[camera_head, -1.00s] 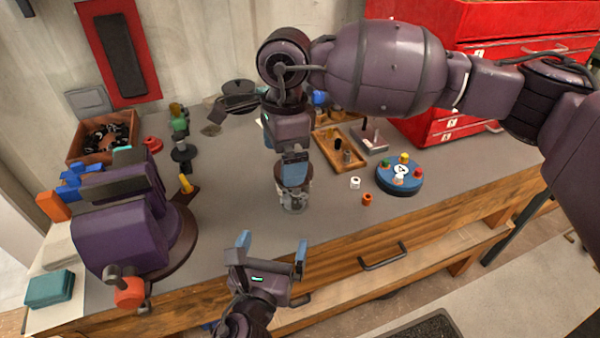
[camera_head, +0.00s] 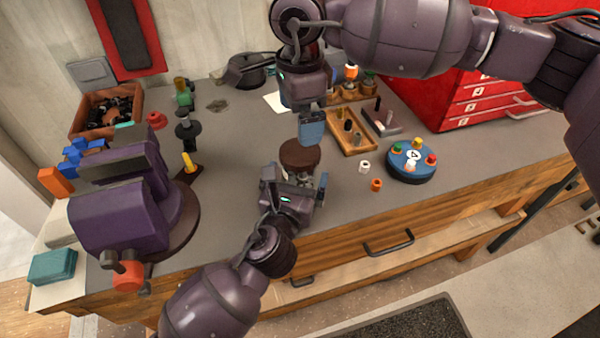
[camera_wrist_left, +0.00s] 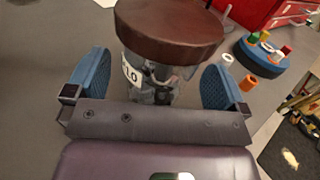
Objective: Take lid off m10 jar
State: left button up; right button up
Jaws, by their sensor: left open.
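The m10 jar is a clear glass jar (camera_wrist_left: 150,88) with a white label ending in "10" and dark pieces inside, seen in the left wrist view. Its round brown lid (camera_wrist_left: 170,28) sits on top; the lid also shows in the head view (camera_head: 300,155). My left gripper (camera_head: 296,178) is open, with its blue fingers on either side of the jar, apart from the glass in the left wrist view (camera_wrist_left: 158,82). My right gripper (camera_head: 312,138) points down just behind and above the lid. Its fingers overlap, so its opening is unclear.
A purple vise (camera_head: 125,205) stands on the left of the bench. A blue round holder (camera_head: 410,175) with coloured knobs, a white ring (camera_head: 364,167) and an orange ring (camera_head: 376,185) lie right of the jar. Wooden trays and a red drawer cabinet (camera_head: 480,100) are behind.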

pick_arm(q)
jog(key=shift+x, duration=1.05)
jog(key=shift+c, duration=0.3)
